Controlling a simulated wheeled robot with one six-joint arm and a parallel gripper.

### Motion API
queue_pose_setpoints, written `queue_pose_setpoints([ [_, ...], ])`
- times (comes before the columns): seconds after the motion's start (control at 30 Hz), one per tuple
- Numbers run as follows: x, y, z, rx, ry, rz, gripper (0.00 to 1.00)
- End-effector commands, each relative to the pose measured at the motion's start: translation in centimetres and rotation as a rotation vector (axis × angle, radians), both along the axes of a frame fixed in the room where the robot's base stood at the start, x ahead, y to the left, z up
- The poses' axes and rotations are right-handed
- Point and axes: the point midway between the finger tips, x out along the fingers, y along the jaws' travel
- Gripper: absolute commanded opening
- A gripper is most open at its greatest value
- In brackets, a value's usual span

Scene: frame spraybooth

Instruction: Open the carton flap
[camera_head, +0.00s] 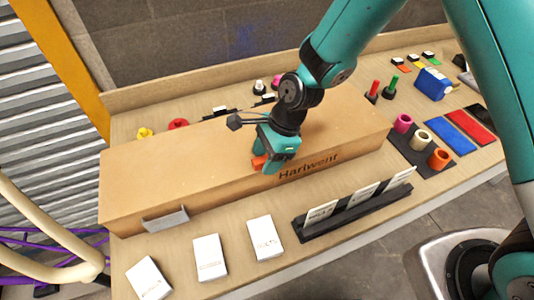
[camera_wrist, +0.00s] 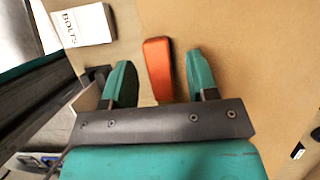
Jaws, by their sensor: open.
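A long brown carton (camera_head: 190,165) marked "Hariwent" lies along the workbench, and its top looks flat and shut. A small orange tab (camera_head: 259,163) stands at its top front edge; the tab also shows in the wrist view (camera_wrist: 159,68). My gripper (camera_head: 268,160) is down at the tab. In the wrist view, the green fingers of my gripper (camera_wrist: 160,80) are spread, one on each side of the tab, with a visible gap to each. The flap's outline cannot be made out, and my gripper hides part of the carton top.
White boxes (camera_head: 210,258) and a black card rack (camera_head: 350,212) stand in front of the carton. Coloured rolls (camera_head: 421,140), a blue box (camera_head: 433,84) and coloured mats (camera_head: 450,135) lie to the right. A metal bracket (camera_head: 166,219) is at the carton's front left.

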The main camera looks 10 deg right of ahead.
Motion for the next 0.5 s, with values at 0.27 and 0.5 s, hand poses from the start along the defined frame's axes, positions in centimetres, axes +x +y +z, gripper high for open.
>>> queue_pose_setpoints([
  [0.27,0.01,0.00,0.02,0.000,-0.001,0.000,0.33],
  [0.5,0.03,-0.02,0.06,0.000,0.000,-0.001,0.00],
])
